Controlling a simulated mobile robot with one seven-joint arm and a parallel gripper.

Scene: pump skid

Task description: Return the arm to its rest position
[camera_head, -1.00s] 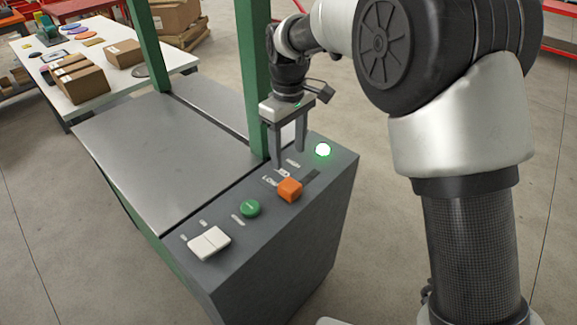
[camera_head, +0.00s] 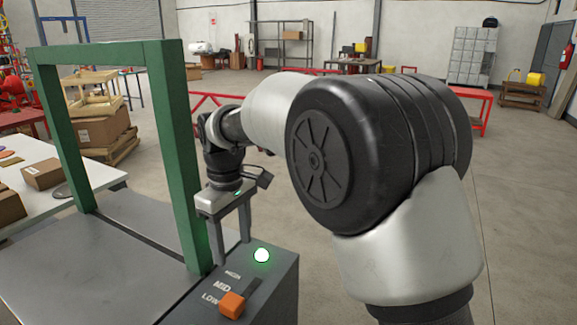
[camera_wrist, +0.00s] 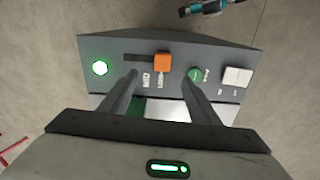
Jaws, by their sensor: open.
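My gripper (camera_head: 233,234) is open and empty, pointing down over the grey control panel (camera_head: 282,276) of the pump skid. It is beside the green frame post and behind the lit green lamp (camera_head: 261,255) in the head view. The orange slider knob (camera_head: 231,305) sits at the LOW end of its slot. In the wrist view, my two fingers (camera_wrist: 160,86) reach toward the panel with the orange knob (camera_wrist: 162,62) between and beyond them. The lit lamp (camera_wrist: 100,68), a green button (camera_wrist: 195,75) and a white rocker switch (camera_wrist: 237,76) also show there.
A green frame (camera_head: 178,150) stands close to the left of my gripper, over a grey metal top (camera_head: 75,270). A white table (camera_head: 95,180) with boxes is at far left. Open floor (camera_head: 520,200) lies to the right. Shelves and red barriers stand farther back.

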